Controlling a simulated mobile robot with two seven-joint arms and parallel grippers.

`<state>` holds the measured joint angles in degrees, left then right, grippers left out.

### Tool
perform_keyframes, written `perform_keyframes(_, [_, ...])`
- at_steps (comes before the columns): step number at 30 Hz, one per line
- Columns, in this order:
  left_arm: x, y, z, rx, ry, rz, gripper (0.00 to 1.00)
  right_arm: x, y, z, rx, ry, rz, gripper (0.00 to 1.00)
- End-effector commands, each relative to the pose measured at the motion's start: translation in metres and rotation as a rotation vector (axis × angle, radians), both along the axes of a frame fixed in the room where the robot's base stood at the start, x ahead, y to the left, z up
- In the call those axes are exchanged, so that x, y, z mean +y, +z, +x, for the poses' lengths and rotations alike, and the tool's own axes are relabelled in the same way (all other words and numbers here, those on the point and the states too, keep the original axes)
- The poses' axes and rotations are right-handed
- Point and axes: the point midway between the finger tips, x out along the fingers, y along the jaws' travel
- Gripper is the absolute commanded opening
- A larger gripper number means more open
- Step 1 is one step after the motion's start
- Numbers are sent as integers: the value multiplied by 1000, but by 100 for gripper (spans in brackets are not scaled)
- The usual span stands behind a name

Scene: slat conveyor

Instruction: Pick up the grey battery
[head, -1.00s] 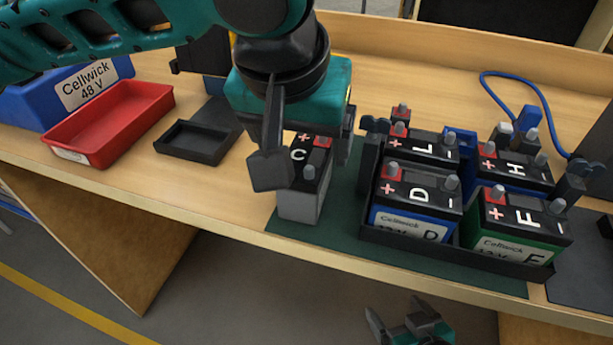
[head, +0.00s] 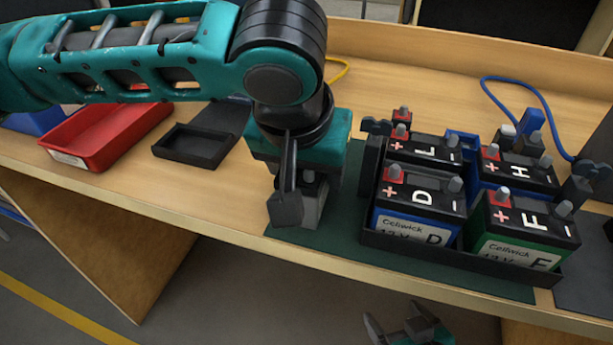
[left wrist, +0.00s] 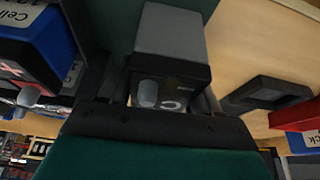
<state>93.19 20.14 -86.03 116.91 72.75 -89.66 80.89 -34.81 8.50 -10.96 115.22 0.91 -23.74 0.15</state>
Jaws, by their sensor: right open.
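The grey battery (head: 313,207) with a black top stands upright on the green mat near the table's front edge, left of the battery tray. My left gripper (head: 303,197) has come down over it from above, one finger in front, and hides most of its top. In the left wrist view the grey battery (left wrist: 170,40) lies between the two fingers, with a gap showing beside one finger. The left gripper looks open around it. My right gripper (head: 408,325) is open and empty, low in front of the table.
A black tray (head: 385,240) with several batteries, marked D, F, L and H, stands close on the right. A small black bin (head: 185,155) and a red bin (head: 75,155) are on the left. Bare wood lies between bins and mat.

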Motion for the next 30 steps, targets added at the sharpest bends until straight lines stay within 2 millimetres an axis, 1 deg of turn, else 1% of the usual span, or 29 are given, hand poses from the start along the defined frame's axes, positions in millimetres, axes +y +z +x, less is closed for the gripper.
perform_keyframes(1, [0, 0, 0, 0, 0, 0, 58, 0, 0, 0, -1, 0, 0, 87])
perform_keyframes(12, [0, 0, 0, 0, 0, 0, 23, 0, 0, 0, -2, 0, 0, 87])
perform_keyframes(14, [0, 1, 0, -2, 0, -1, 18, 0, 0, 0, -2, 0, 0, 87])
perform_keyframes(23, [0, 4, 0, -2, 0, -1, 18, 0, 1, 0, -2, 0, 0, 87])
perform_keyframes(26, [0, 12, 0, -4, 0, -2, 18, 0, 3, 0, -3, 0, -1, 87])
perform_keyframes(30, [-1, 32, 1, -4, 1, -3, 18, -1, 7, 1, -8, -1, -2, 87])
